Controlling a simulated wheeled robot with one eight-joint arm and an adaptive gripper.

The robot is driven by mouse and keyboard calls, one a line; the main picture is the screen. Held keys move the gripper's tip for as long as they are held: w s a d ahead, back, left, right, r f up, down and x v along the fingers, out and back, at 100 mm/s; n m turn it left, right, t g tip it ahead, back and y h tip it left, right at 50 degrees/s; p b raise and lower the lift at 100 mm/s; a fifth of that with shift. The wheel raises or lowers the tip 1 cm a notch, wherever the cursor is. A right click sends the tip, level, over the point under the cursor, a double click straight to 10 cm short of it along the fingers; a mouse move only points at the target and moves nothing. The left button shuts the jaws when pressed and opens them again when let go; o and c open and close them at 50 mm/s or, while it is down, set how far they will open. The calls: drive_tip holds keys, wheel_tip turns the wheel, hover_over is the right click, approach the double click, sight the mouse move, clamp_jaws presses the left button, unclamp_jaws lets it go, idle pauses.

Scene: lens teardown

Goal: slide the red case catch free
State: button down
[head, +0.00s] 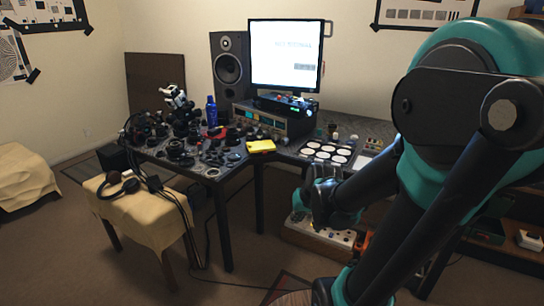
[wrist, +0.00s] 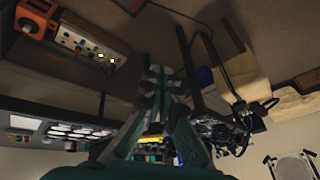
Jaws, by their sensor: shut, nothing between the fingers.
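My gripper (head: 318,182) hangs in front of the desk's right part, at about the height of the desk top. Its fingers also show in the wrist view (wrist: 158,76), close together with nothing held between them. I cannot make out a red case catch in either view. A small red patch (head: 213,132) lies among the dark lens parts on the desk (head: 225,172), near a blue bottle (head: 211,111); I cannot tell what it is. My gripper is apart from it, to the right and nearer to me.
A yellow box (head: 261,146) lies near the desk's front edge. White discs (head: 327,151) lie on the right part. A stool (head: 140,205) with headphones stands front left. A control panel (head: 318,238) and an orange device (wrist: 37,17) are low beside my arm. A monitor (head: 285,52) stands behind.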

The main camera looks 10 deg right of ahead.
drive_tip(key=w+a+r+m+t+y, duration=0.1)
drive_tip(key=w+a+m+t+y, duration=0.15)
drive_tip(key=w, duration=1.45)
drive_tip(key=w+a+r+m+t+y, duration=0.1)
drive_tip(key=w+r+m+t+y, duration=0.15)
drive_tip(key=w, duration=1.45)
drive_tip(key=m+t, duration=0.7)
drive_tip(key=m, duration=0.1)
approach(271, 151)
drive_tip(key=s+d, duration=0.3)
drive_tip(key=d, duration=0.1)
drive_tip(key=shift+d+r, duration=0.1)
drive_tip(key=shift+d, duration=0.05)
drive_tip(key=x, duration=1)
drive_tip(key=shift+a, duration=0.2)
drive_tip(key=a, duration=0.2)
drive_tip(key=shift+s+a, duration=0.3)
drive_tip(key=shift+s, duration=0.05)
drive_tip(key=shift+s+a, duration=0.1)
drive_tip(key=shift+a, duration=0.5)
